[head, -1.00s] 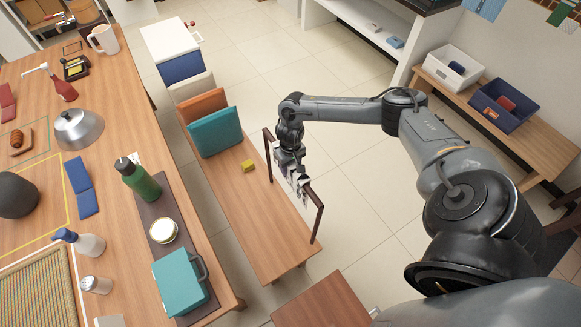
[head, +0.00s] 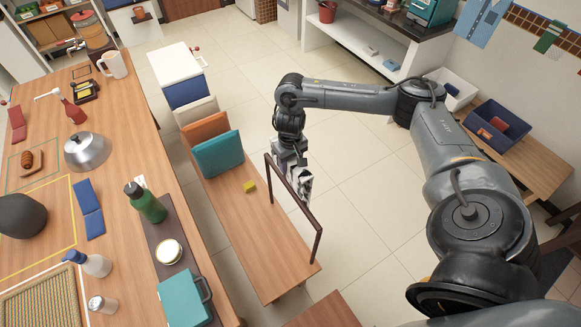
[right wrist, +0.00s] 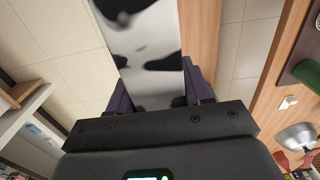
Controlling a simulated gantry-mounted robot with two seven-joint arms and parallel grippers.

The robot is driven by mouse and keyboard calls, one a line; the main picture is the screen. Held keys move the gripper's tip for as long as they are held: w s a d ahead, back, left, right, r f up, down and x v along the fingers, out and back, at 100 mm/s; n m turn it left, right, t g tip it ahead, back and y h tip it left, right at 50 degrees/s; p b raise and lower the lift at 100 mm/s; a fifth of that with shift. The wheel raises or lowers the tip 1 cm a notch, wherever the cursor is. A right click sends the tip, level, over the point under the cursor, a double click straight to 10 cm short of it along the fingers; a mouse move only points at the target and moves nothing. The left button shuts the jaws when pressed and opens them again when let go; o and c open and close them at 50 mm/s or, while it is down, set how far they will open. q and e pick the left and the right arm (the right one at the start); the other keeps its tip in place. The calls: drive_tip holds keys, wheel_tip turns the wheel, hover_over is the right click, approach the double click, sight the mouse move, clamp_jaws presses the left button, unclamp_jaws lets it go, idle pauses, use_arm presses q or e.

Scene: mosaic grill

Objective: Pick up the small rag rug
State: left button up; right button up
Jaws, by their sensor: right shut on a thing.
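The small rag rug looks like a white cloth with black patches. In the right wrist view the rug (right wrist: 152,55) runs between the two fingers and out past the top edge. My right gripper (right wrist: 158,88) is shut on it. In the head view my right gripper (head: 290,168) is beside the dark rail at the bench's right side, and part of the rug (head: 305,186) shows below it, partly behind the rail. Its lower extent is hidden or unclear. My left gripper is not in view.
The dark brown rail (head: 297,202) stands along the wooden bench (head: 262,236). Orange and teal cushions (head: 219,155) and a yellow block (head: 249,186) are on the bench. A long table (head: 135,150) with many objects is at left. Tiled floor (head: 355,195) is open at right.

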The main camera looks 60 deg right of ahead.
wheel_tip(320, 180, up, 8)
drive_tip(key=p, duration=0.4)
drive_tip(key=shift+r+p, duration=0.7)
drive_tip(key=shift+r, duration=0.1)
drive_tip(key=shift+r+p, duration=0.15)
drive_tip(key=shift+p, duration=0.45)
